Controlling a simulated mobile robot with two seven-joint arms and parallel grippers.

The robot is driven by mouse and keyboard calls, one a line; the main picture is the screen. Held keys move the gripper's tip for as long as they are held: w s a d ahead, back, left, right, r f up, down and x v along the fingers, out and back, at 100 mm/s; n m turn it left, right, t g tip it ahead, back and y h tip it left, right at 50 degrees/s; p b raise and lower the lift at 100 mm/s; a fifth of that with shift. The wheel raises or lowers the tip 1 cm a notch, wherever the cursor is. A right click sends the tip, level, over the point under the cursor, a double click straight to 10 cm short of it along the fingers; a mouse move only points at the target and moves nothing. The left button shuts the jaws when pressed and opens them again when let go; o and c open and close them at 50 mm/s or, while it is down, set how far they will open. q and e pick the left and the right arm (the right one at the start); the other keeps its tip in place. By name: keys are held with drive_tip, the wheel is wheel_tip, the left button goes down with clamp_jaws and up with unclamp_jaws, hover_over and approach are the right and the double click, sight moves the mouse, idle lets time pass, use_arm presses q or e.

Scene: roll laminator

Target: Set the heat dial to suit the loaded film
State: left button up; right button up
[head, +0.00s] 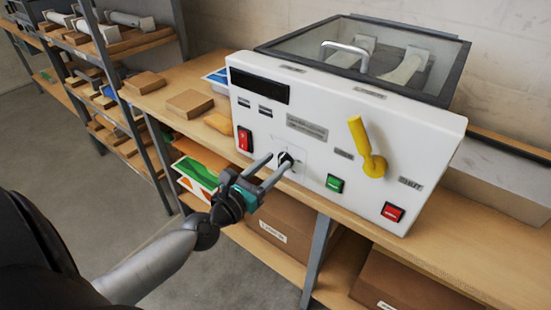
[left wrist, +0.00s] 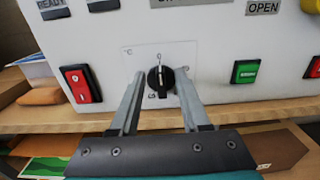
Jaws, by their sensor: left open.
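The roll laminator (head: 320,100) is a white box with a glass lid, standing on a wooden bench. Its heat dial (left wrist: 160,78) is a black knob on a white plate marked °C; in the head view the dial (head: 285,157) is partly behind my fingers. The knob's grip stands about upright in the left wrist view. My left gripper (head: 275,168) is open in front of the dial, one finger on each side of it. In the left wrist view the gripper (left wrist: 160,105) shows a gap on both sides of the knob. Any film inside is hard to make out under the glass lid.
A red rocker switch (head: 244,139) sits left of the dial. A green button (head: 334,184), a yellow lever (head: 366,150) and a red button (head: 393,212) are to its right. A dark display (head: 260,86) is above. Boxes (head: 190,103) lie on the bench at left.

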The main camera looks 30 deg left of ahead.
use_arm(q)
drive_tip(key=shift+w+d, duration=0.1)
drive_tip(key=shift+w, duration=0.45)
clamp_jaws()
idle(0.4)
